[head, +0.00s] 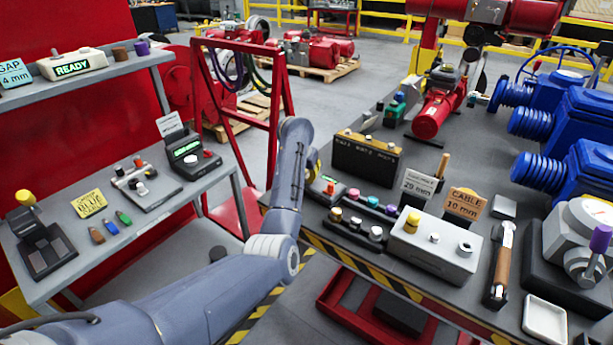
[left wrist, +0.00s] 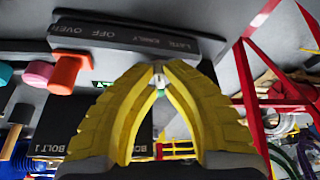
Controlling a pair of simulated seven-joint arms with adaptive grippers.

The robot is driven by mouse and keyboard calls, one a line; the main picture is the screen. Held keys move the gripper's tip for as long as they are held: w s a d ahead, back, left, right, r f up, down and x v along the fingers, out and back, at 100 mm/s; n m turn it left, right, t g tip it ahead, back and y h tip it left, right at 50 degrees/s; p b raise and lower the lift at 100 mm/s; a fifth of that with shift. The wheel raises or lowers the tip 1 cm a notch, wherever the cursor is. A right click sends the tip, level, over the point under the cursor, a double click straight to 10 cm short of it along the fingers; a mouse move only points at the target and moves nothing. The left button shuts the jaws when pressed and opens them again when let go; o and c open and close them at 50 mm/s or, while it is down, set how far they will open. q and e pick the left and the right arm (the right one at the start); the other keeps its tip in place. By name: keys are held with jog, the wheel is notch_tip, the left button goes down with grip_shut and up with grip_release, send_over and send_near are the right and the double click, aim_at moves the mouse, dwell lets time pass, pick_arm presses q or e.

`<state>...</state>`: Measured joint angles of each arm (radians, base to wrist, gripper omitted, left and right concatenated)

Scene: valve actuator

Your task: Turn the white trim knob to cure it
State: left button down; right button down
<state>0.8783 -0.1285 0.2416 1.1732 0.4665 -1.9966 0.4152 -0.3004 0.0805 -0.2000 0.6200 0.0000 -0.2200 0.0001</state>
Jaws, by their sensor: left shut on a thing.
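My left arm reaches over the near left corner of the right-hand workbench (head: 478,203). Its gripper (head: 313,160) is mostly hidden behind my own wrist in the head view, with a little yellow showing. In the left wrist view its yellow fingers (left wrist: 160,72) come together at their tips on a small pale piece, which looks like the white trim knob (left wrist: 159,78). The knob's turn angle cannot be read. A small dark device with a green display (head: 329,179) sits beside the gripper. My right gripper is not in view.
A black lettered box (head: 366,156) stands close behind the gripper. Coloured knobs, with teal (head: 373,200) and pink (head: 391,209) ones, and a grey box with a yellow knob (head: 412,222) are to its right. A red frame (head: 286,100) stands behind my arm.

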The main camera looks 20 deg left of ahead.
aim_at(308, 187)
pick_arm(q)
jog(key=n+y, duration=0.1)
jog(key=n, duration=0.4)
jog(key=shift+d+y, duration=0.2)
jog(key=shift+y, duration=0.2)
jog(key=shift+n, duration=0.3)
jog(key=c, duration=1.5)
grip_release()
jog(key=shift+o, duration=0.2)
jog(key=shift+v, duration=3.75)
jog(key=shift+w+g, duration=0.15)
jog(key=shift+g, duration=0.15)
